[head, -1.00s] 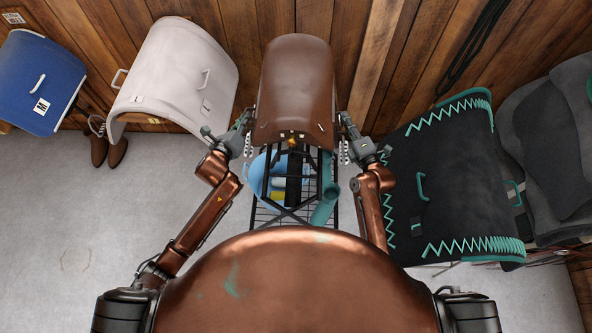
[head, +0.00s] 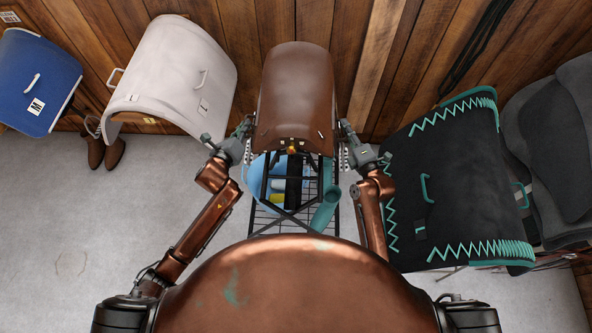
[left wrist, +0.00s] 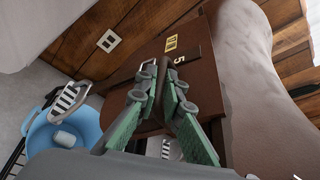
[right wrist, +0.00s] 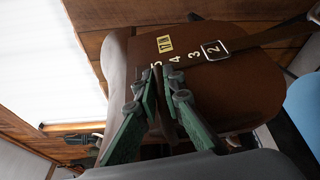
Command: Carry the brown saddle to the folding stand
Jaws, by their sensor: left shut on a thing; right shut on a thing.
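The brown saddle (head: 295,95) is upright in the middle of the head view, between my two grippers. My left gripper (head: 243,140) is shut on its left side; the left wrist view shows the fingers (left wrist: 168,95) closed at the brown flap (left wrist: 195,85). My right gripper (head: 347,142) is shut on its right side; the right wrist view shows the fingers (right wrist: 163,80) at the numbered flap (right wrist: 235,85). A black frame with crossed legs (head: 290,212), seemingly the folding stand, shows below the saddle. Whether the saddle touches it is hidden.
A light blue bucket (head: 256,172) and a teal tube (head: 325,210) are among the frame's legs. A black, teal-trimmed cover (head: 450,170) is close right. Floor is clear at left.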

